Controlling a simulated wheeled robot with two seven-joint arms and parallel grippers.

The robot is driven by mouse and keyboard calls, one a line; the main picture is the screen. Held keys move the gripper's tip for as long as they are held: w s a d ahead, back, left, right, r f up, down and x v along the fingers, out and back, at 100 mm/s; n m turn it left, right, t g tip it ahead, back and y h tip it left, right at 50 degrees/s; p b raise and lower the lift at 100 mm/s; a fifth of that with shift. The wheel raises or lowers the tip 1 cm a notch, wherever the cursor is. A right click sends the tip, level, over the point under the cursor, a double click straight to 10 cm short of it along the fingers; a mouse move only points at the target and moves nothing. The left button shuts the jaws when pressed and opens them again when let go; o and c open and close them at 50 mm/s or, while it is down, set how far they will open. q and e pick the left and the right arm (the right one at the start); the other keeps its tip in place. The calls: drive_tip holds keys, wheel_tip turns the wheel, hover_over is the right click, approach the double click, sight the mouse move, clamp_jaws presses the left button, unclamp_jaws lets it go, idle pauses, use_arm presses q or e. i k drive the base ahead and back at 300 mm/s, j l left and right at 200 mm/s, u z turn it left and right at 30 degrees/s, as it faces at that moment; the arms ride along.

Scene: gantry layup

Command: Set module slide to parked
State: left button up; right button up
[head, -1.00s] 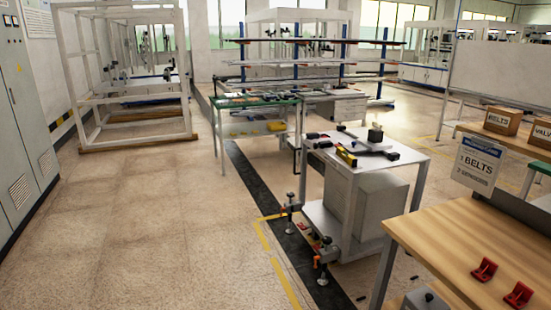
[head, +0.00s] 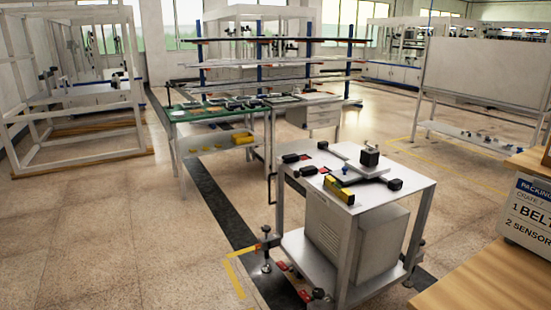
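A white wheeled cart (head: 415,178) stands right of centre. On its top is a light plate (head: 350,156) carrying a black block with a knob (head: 370,156), which may be the module slide; I cannot tell its setting from here. Black end pieces (head: 394,184) and a yellow-and-black part (head: 339,190) lie around the plate, with small red parts near the left edge. Neither of my grippers is in view.
A green-topped bench (head: 193,112) stands behind the cart. A wooden table (head: 500,275) with a packing sign (head: 525,215) is at the right front. The floor at left is clear.

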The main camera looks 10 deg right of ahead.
sight(367, 166)
drive_tip(key=i+j+z, duration=0.1)
drive_tip(key=i+z, duration=0.3)
drive_tip(key=i+j+z, duration=0.25)
drive_tip(key=i+z, duration=0.2)
drive_tip(key=i+j+z, duration=0.65)
drive_tip(key=j+z, duration=0.2)
drive_tip(key=i+j+z, duration=0.2)
drive_tip(key=j+z, duration=0.2)
drive_tip(key=j, duration=0.2)
